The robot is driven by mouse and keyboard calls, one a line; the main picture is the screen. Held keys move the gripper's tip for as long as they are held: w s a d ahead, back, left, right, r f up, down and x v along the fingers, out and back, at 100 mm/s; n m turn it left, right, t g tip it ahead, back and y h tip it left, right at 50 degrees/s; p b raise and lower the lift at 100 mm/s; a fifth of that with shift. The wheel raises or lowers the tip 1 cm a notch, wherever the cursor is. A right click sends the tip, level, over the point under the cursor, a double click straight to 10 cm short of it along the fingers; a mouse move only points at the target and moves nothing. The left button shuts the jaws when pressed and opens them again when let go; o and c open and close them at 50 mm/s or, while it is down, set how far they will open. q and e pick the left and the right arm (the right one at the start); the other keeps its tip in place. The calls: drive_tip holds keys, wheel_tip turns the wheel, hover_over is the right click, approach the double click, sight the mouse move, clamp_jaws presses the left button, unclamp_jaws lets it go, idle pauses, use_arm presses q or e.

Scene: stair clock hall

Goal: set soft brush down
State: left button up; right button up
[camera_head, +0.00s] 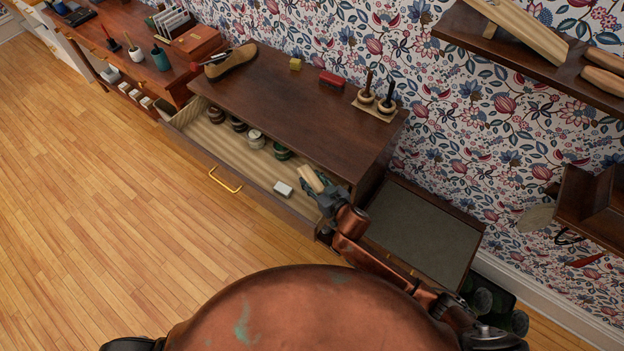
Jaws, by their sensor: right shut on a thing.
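My right gripper (323,189) is shut on the soft brush (311,179), of which a pale wooden part shows. The gripper's fingers hide some of the brush. Gripper and brush are over the right end of an open drawer (176,140) in a dark wood cabinet (290,95). I cannot tell whether the brush touches anything below it. My left gripper is not in view.
The drawer holds several round tins (256,139) and a white block (283,188). On the cabinet top are a wooden shoe form (232,60), a yellow block (295,64), a red block (332,79) and a small stand (376,106). A dark tray-like surface (425,230) lies right.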

drive_tip(key=shift+f, duration=0.4)
drive_tip(key=o, duration=1.2)
drive_tip(key=shift+c, duration=0.2)
drive_tip(key=shift+r, duration=0.1)
drive_tip(key=shift+r, duration=0.3)
drive_tip(key=p+v, duration=0.1)
drive_tip(key=v, duration=1.1)
drive_tip(key=shift+r+p, duration=0.25)
drive_tip(key=shift+p, duration=0.1)
